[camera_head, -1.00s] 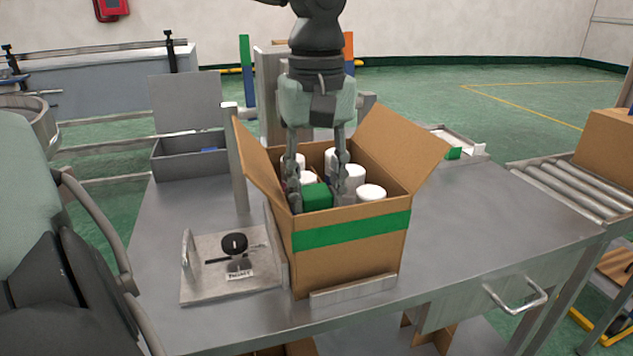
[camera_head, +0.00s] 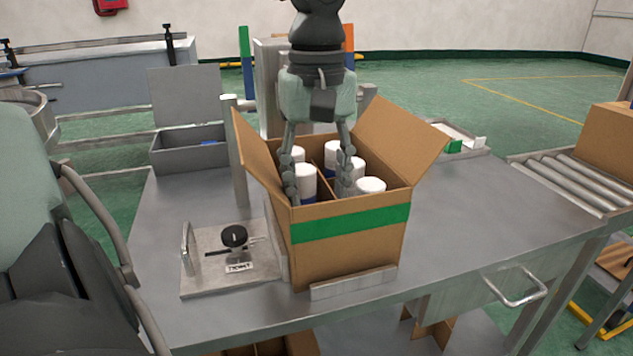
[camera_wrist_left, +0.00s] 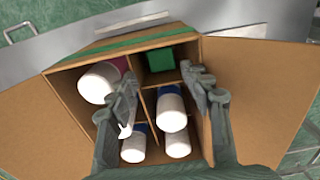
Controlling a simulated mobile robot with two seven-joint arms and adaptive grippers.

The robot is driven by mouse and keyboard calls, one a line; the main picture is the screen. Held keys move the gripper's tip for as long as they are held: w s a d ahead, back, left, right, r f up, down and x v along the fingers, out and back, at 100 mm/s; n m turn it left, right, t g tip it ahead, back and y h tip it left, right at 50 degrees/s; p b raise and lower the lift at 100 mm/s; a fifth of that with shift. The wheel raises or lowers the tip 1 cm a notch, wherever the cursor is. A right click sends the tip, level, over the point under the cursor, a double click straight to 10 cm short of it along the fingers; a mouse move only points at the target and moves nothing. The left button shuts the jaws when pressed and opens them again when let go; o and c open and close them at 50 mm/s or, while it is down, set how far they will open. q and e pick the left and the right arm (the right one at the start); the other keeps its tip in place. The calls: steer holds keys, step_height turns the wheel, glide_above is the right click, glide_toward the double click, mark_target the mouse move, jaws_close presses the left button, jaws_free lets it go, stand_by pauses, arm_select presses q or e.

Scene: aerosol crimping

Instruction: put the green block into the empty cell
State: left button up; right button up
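The green block (camera_wrist_left: 160,60) shows in the left wrist view, low inside a cell at the taped wall of the divided cardboard box (camera_head: 350,262). In the head view the box's front wall and my fingers hide it. My left gripper (camera_head: 320,187) points down into the box from above. In the left wrist view its fingers (camera_wrist_left: 158,82) are spread, with a gap on both sides of the block, and hold nothing. White-topped cans (camera_head: 370,187) stand in several other cells. My right gripper is not in view.
The box's flaps stand open to the left and right. A metal plate with a black knob (camera_head: 234,236) lies left of the box. A grey bin (camera_head: 188,152) stands behind it, and a roller conveyor (camera_head: 565,185) is at the right. The tabletop right of the box is clear.

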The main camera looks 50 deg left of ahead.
arm_select(q)
steer(key=shift+o, duration=0.4)
step_height(320, 180, up, 12)
stand_by(0.4)
stand_by(0.7)
